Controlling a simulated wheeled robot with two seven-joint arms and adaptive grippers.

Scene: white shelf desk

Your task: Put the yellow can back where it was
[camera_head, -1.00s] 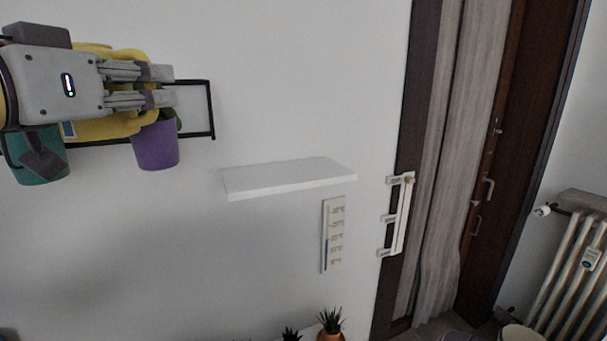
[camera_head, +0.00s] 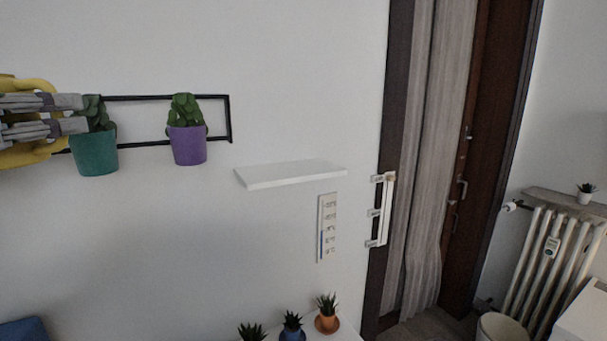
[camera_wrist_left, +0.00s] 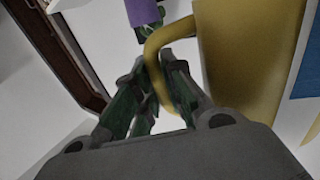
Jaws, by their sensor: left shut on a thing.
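The yellow can (camera_head: 38,152) is at the left edge of the head view, partly cut off and partly behind my left gripper (camera_head: 82,115). In the left wrist view the can's yellow body (camera_wrist_left: 238,55) fills the upper right, with a blue patch at the far right. Its curved handle (camera_wrist_left: 152,68) passes between the fingers of my left gripper (camera_wrist_left: 150,85), which is shut on it. The can's base and what is under it are hidden. My right gripper is not in view.
A black wall rail (camera_head: 231,120) carries a teal pot (camera_head: 95,157) and a purple pot (camera_head: 187,147), close to the gripper. A white wall shelf (camera_head: 290,175) is empty. Small potted plants (camera_head: 327,322) stand low down. The wall between is clear.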

